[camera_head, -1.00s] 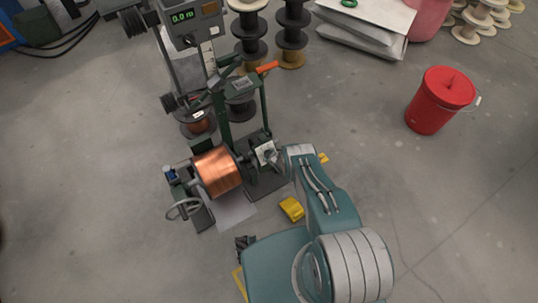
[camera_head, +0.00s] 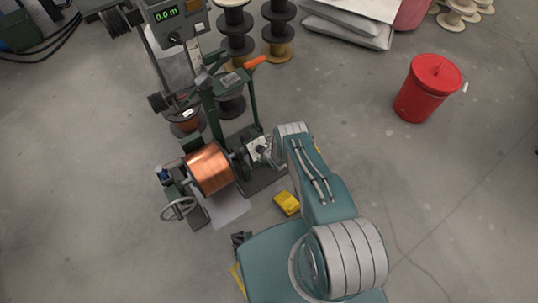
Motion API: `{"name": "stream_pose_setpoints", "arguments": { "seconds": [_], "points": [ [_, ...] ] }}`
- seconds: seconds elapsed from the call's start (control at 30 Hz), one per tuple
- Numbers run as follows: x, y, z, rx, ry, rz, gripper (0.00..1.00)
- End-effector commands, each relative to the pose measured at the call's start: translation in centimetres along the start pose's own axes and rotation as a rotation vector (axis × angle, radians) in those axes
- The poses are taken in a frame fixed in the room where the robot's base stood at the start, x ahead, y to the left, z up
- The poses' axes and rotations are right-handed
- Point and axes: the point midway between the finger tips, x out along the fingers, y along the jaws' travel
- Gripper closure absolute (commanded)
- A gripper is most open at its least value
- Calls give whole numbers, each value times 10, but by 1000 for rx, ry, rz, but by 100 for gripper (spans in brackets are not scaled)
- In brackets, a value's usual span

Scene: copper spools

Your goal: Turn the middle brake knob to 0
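A green-framed winding machine stands on the floor left of centre, with a copper spool (camera_head: 209,169) on its shaft. A small pale plate (camera_head: 256,147) sits to the right of the spool, with a grey knob-like part in front of it. I cannot tell whether this is the middle brake knob, and no numbers on it are readable. My teal and grey arm reaches up from the bottom right, its wrist end just right of the plate. My gripper (camera_head: 271,154) is small and mostly hidden at the wrist end, close to the plate. Its fingers cannot be made out.
A handwheel (camera_head: 178,209) stands left of the copper spool. A yellow block (camera_head: 287,203) lies on the floor beside my arm. A display (camera_head: 166,14) reads 0.0 m. A red bucket (camera_head: 428,88) stands right, with open floor around it. Dark spools (camera_head: 237,45) stand behind.

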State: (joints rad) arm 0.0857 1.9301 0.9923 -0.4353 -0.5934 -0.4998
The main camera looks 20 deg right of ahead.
Motion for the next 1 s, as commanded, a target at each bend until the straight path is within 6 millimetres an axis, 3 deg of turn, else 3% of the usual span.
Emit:
{"name": "stream_pose_setpoints", "arguments": {
  "seconds": [0.63,1.0],
  "points": [
    [-75,0,0,2,0,0,2],
    [-87,-1,0,0,1,0,2]
  ]
}}
